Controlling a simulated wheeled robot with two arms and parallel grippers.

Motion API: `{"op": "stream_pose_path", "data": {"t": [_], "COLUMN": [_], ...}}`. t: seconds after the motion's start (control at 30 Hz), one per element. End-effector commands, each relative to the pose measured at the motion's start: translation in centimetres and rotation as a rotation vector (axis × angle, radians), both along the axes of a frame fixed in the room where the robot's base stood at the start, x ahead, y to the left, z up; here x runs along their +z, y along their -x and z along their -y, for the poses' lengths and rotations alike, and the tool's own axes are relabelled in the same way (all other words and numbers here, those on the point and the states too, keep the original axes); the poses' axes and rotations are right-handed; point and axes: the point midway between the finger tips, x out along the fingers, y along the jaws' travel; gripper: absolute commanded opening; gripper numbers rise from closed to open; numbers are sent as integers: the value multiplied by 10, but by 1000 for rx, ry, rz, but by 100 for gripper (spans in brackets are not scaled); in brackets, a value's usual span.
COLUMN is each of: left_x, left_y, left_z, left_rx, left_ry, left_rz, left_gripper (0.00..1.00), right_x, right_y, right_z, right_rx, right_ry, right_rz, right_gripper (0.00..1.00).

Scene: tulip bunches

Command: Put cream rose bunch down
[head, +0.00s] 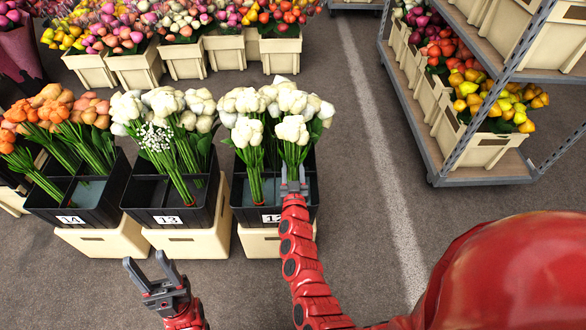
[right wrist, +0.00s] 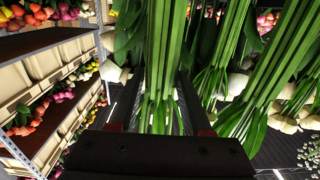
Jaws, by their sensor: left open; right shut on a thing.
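The cream rose bunch (head: 292,131) stands upright with its stems in the right part of the black crate numbered 12 (head: 240,213). My right gripper (head: 292,180) is shut around its green stems, low at the crate's front. In the right wrist view the stems (right wrist: 168,45) run between the fingers of the right gripper (right wrist: 160,95). Whether the stem ends touch the crate floor is hidden. Another cream bunch (head: 249,136) stands just to its left in the same crate. My left gripper (head: 150,273) is open and empty in front of crates 14 and 13.
Crate 13 (head: 197,216) holds white bunches, and crate 14 (head: 110,205) holds orange ones. A shelf trolley (head: 430,165) with yellow and red tulips stands at the right. More flower crates (head: 185,60) line the back. The floor between crate 12 and the trolley is clear.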

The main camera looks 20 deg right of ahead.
Motion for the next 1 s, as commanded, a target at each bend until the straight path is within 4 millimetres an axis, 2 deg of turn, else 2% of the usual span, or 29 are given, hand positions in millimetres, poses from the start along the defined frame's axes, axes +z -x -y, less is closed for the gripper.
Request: {"op": "stream_pose_path", "data": {"t": [0.27, 0.3, 0.47, 0.8, 1.0], "left_x": [-1, -1, 0, 1, 5], "left_y": [0, 0, 0, 0, 0], "left_z": [0, 0, 0, 0, 0], "left_rx": [0, 0, 0, 0, 0], "left_ry": [0, 0, 0, 0, 0], "left_rz": [0, 0, 0, 0, 0], "left_gripper": [50, 50, 50, 50, 50], "right_x": [0, -2, -1, 2, 1], "right_y": [0, 0, 0, 1, 28], "right_z": [1, 0, 0, 0, -7], "right_rx": [-2, -1, -1, -2, -2], "right_ry": [1, 1, 1, 0, -1], "right_rz": [3, 2, 2, 2, -2], "right_gripper": [0, 51, 79, 79, 79]}}
